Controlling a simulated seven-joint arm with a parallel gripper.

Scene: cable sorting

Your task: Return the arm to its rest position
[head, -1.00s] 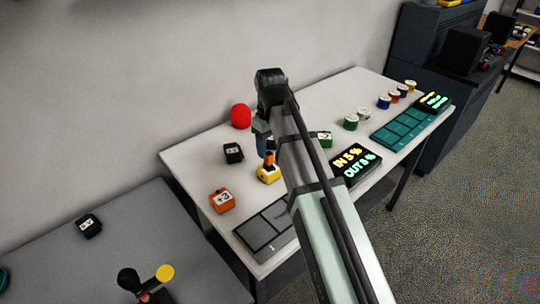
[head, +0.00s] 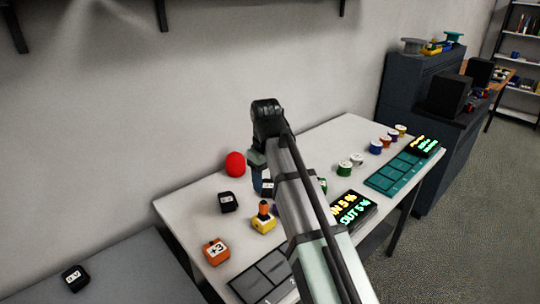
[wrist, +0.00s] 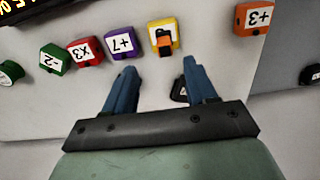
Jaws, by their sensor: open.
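My arm reaches up over the white table in the head view, and its links hide part of the table. In the wrist view my gripper (wrist: 158,88) is open, with two blue fingers apart and nothing between them. Below it lie a yellow block (wrist: 163,36) with an orange and black piece on it, a purple +7 block (wrist: 121,43), a red x3 block (wrist: 85,51) and a green -2 block (wrist: 54,59). An orange +3 block (wrist: 253,18) is off to the right. A black block (wrist: 179,91) is partly hidden behind a finger.
In the head view a red ball (head: 235,164) and a black block (head: 228,202) are near the wall. A dark tray (head: 262,278), a lit display (head: 349,209), a teal tray (head: 394,174) and several spools (head: 376,147) line the table. A grey table (head: 130,275) is at left.

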